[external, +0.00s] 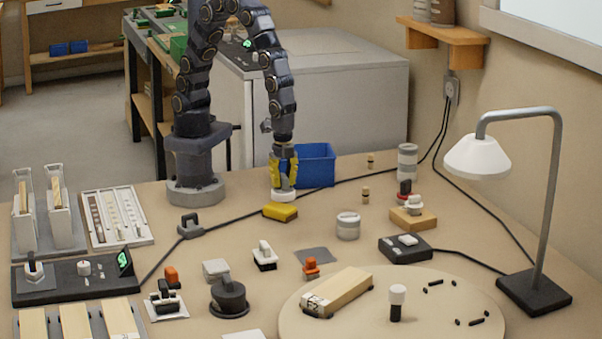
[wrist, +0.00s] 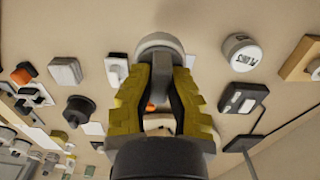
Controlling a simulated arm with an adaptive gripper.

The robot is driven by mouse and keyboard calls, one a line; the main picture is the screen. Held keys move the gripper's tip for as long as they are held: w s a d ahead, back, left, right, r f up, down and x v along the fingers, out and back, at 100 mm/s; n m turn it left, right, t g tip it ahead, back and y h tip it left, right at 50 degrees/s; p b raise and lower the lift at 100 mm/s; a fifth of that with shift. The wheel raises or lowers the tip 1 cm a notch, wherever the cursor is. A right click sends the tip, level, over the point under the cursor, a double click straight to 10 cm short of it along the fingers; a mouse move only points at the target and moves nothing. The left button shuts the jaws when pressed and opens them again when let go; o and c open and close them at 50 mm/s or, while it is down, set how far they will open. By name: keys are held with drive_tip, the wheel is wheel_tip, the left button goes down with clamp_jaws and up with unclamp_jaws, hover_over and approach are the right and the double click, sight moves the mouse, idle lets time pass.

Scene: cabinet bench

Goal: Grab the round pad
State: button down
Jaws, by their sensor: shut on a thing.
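The round pad (external: 284,197) is a small pale disc with a grey upper part, directly under my gripper (external: 283,183) in the external view. In the wrist view the pad (wrist: 160,41) shows as a round white-grey piece between the tips of my yellow-fingered gripper (wrist: 158,58). My gripper points down and is shut on the pad. The fingers hide part of it. I cannot tell whether it touches the bench or is just above it.
A blue bin (external: 316,166) stands right behind my gripper. A yellow block (external: 280,212) lies just in front, by a black cable. A round white-grey tin (external: 348,226) stands to the right. A desk lamp (external: 478,157) stands far right. Several small fixtures crowd the front.

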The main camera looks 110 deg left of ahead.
drive_tip(key=shift+s+a+r, duration=0.2)
drive_tip(key=shift+s+r, duration=0.05)
drive_tip(key=shift+s, duration=0.3)
drive_tip(key=shift+s+a+r, duration=0.25)
drive_tip(key=shift+s, duration=0.25)
drive_tip(key=shift+s+a+r, duration=0.2)
drive_tip(key=shift+s+r, duration=0.05)
drive_tip(key=shift+s, duration=0.3)
